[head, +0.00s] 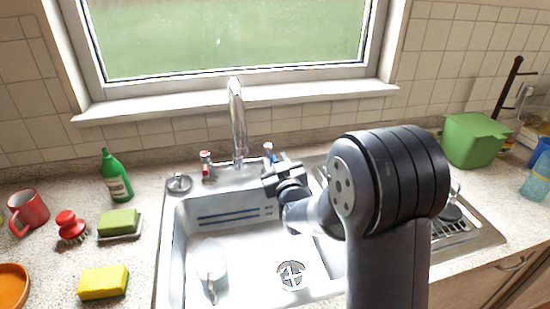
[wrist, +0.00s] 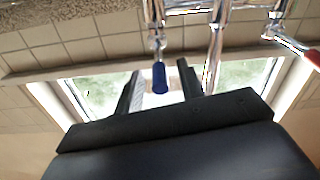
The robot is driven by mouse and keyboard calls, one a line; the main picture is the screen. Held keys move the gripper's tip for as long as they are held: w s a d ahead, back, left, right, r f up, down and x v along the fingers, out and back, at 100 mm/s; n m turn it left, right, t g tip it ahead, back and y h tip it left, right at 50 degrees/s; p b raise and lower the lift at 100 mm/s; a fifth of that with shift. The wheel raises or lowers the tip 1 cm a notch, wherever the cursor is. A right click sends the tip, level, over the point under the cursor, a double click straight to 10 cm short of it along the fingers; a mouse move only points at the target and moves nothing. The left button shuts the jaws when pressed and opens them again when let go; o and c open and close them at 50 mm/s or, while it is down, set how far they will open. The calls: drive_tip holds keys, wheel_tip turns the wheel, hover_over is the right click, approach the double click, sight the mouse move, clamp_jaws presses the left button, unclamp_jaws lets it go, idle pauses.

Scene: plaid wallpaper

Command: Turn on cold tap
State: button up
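The cold tap, with its blue handle (head: 268,148), is at the right of the chrome spout (head: 238,120), behind the sink. In the wrist view, which looks upside down, the blue handle (wrist: 160,78) appears between my two dark fingers. My gripper (head: 281,172) is open, just in front of and slightly below the cold tap in the head view. The fingers (wrist: 158,72) are apart with a gap on each side of the handle; I cannot tell whether either touches it. My arm hides part of the sink's right side.
The red-handled hot tap (head: 206,160) stands left of the spout; its red handle also shows in the wrist view (wrist: 313,58). The sink basin (head: 240,240) holds a clear cup (head: 211,262). A green bottle (head: 116,176), sponge (head: 103,282) and green box (head: 472,139) stand on the counter.

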drive_tip(key=shift+w+a, duration=0.1)
drive_tip(key=shift+w, duration=0.45)
drive_tip(key=shift+c, duration=0.5)
clamp_jaws()
